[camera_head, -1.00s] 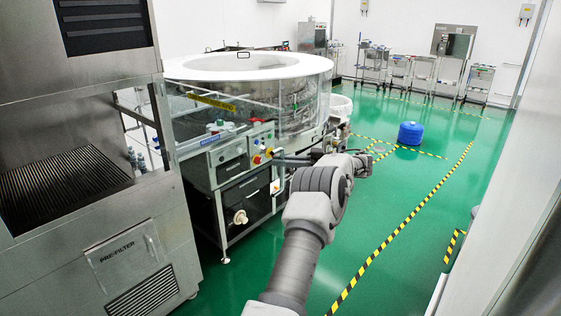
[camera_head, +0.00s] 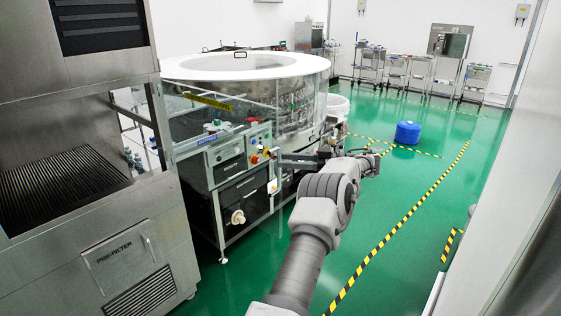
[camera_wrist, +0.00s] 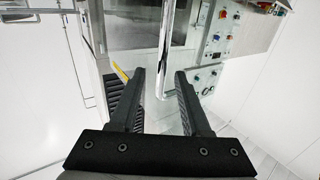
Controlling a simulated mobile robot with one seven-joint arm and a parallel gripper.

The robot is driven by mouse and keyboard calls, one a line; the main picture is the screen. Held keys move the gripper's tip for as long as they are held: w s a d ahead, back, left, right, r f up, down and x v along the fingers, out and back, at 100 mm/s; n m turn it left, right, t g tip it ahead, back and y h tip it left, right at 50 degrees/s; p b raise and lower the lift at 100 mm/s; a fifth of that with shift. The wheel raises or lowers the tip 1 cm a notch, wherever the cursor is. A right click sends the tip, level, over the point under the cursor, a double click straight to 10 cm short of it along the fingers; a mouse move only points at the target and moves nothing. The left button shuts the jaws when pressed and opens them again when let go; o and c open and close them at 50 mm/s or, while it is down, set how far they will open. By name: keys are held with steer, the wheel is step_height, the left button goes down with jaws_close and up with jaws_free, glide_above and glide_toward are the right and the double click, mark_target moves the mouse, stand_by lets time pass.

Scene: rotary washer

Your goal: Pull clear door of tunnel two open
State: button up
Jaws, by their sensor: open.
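My gripper (camera_wrist: 159,76) is open, its two black fingers spread in the wrist view. A shiny upright metal bar (camera_wrist: 166,45) runs down from the top of that view and ends in line with the gap between the fingertips. I cannot tell its depth or whether it belongs to the clear door. In the head view my gripper (camera_head: 289,161) is beside the front of the rotary washer (camera_head: 176,70), near its control panel. The washer has a white ring top and clear side panels (camera_head: 297,100). Tunnel two's clear door cannot be picked out for certain.
A panel with coloured buttons (camera_wrist: 212,45) is at the right of the wrist view. A steel pre-filter cabinet (camera_head: 125,255) fills the left of the head view. Green floor with striped tape and a blue drum (camera_head: 408,133) is open to the right.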

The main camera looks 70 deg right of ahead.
steer(key=v, duration=0.4)
steer(key=shift+s, duration=0.3)
